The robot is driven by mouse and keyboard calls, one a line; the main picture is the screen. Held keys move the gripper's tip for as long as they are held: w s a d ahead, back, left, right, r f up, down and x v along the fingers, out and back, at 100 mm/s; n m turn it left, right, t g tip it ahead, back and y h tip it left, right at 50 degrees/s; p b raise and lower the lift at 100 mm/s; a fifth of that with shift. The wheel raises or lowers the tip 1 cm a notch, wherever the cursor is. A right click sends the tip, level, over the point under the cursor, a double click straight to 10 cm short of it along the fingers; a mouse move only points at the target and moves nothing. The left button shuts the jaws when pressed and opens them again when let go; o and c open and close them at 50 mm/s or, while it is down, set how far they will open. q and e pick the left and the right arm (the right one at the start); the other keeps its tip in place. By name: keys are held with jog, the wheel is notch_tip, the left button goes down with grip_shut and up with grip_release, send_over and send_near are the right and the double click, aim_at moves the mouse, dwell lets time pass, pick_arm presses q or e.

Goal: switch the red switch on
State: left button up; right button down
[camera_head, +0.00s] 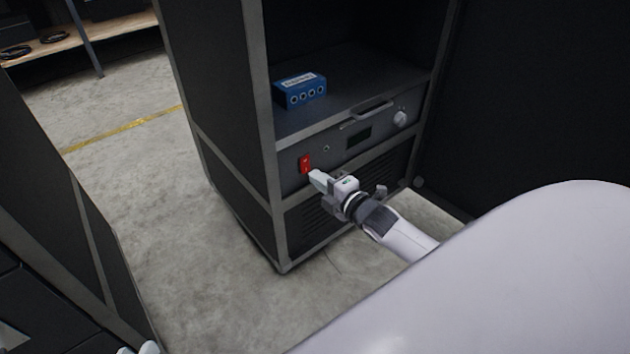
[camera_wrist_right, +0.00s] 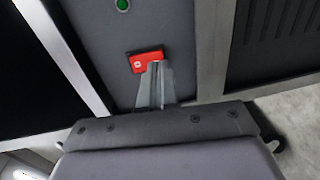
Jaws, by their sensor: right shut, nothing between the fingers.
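The red switch (camera_head: 305,162) is a small rocker on the grey front panel of a rack unit (camera_head: 355,139). In the right wrist view the red switch (camera_wrist_right: 146,61) has a small white mark. My right gripper (camera_head: 314,176) is shut and empty, its tips at the switch's lower edge. In the right wrist view its fingertips (camera_wrist_right: 157,66) overlap that edge and hide part of it; I cannot tell whether they touch. A small white part, probably of my left gripper (camera_head: 140,349), shows at the bottom left; its fingers cannot be made out.
A round green indicator (camera_wrist_right: 122,4) is beside the switch. The panel also has a dark display (camera_head: 358,135), a handle (camera_head: 367,114) and a knob (camera_head: 400,118). A blue box (camera_head: 300,90) stands on the shelf above. A dark cabinet (camera_head: 60,210) is at left; floor between is clear.

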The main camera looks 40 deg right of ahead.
jog(key=shift+w+f, duration=0.15)
jog(key=shift+w, duration=0.6)
pick_arm(q)
jog(key=shift+d+r+h, duration=0.2)
jog(key=shift+d+h, duration=0.2)
jog(key=shift+d, duration=0.1)
pick_arm(e)
jog(key=shift+w, duration=0.2)
pick_arm(q)
jog(key=shift+w+f+b, duration=0.1)
jog(key=shift+b, duration=0.25)
pick_arm(e)
jog(key=shift+w+f+b, duration=0.1)
jog(key=shift+f+b, duration=0.1)
jog(key=shift+b, duration=0.2)
jog(key=shift+r, duration=0.1)
pick_arm(q)
jog(key=shift+a+f, duration=0.15)
jog(key=shift+a, duration=0.2)
